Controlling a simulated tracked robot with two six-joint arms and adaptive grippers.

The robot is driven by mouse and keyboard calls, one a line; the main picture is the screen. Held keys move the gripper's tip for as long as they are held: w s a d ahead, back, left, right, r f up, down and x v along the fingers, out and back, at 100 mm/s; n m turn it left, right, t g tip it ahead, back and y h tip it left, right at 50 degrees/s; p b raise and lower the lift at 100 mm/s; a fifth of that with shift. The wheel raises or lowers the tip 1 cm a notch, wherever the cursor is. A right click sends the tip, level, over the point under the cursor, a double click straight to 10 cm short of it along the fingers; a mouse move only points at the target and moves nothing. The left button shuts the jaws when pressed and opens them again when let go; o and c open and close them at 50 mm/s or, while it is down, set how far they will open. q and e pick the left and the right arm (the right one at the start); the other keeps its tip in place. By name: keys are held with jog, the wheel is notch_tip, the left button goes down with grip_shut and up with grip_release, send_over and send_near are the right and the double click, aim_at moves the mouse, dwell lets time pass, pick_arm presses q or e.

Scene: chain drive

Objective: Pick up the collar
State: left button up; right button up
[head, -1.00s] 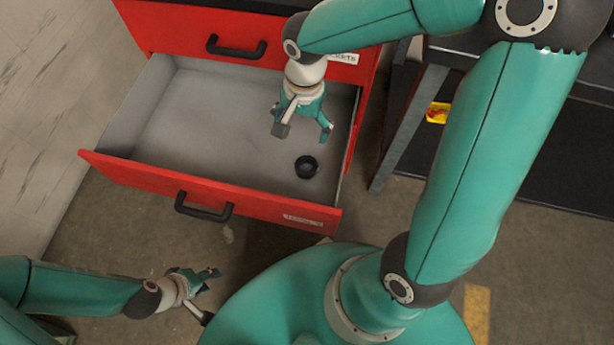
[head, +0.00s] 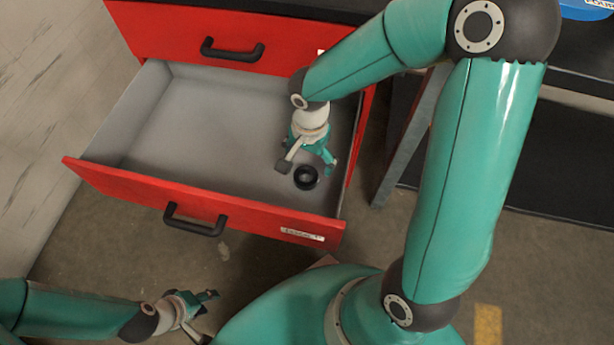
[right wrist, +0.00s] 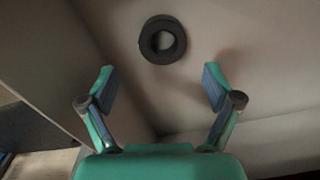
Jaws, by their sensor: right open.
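The collar (head: 306,177) is a small black ring lying flat on the grey floor of the open red drawer, near its front right corner. In the right wrist view the collar (right wrist: 162,40) shows ahead of the fingertips, centred slightly left of the middle between them, apart from both. My right gripper (head: 307,168) is inside the drawer, just above and behind the collar, with its fingers spread and empty. Its two fingers also show apart in the right wrist view (right wrist: 158,85). My left gripper (head: 205,308) is low at the left, outside the drawer; its finger opening is too small to tell.
The open drawer (head: 190,187) has a red front with a black handle, and its right wall is close to my right gripper. The left part of the drawer is empty. A dark bench with a grey leg (head: 408,140) stands to the right.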

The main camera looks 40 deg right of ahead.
aim_at(306, 179)
jog(key=f, duration=0.1)
jog(key=f+b, duration=0.1)
jog(key=f, duration=0.3)
jog(key=shift+a+f+b, duration=0.1)
jog(key=shift+a+b, duration=0.3)
jog(key=shift+w, duration=0.1)
jog(key=c, duration=1.6)
jog(key=shift+r, duration=0.25)
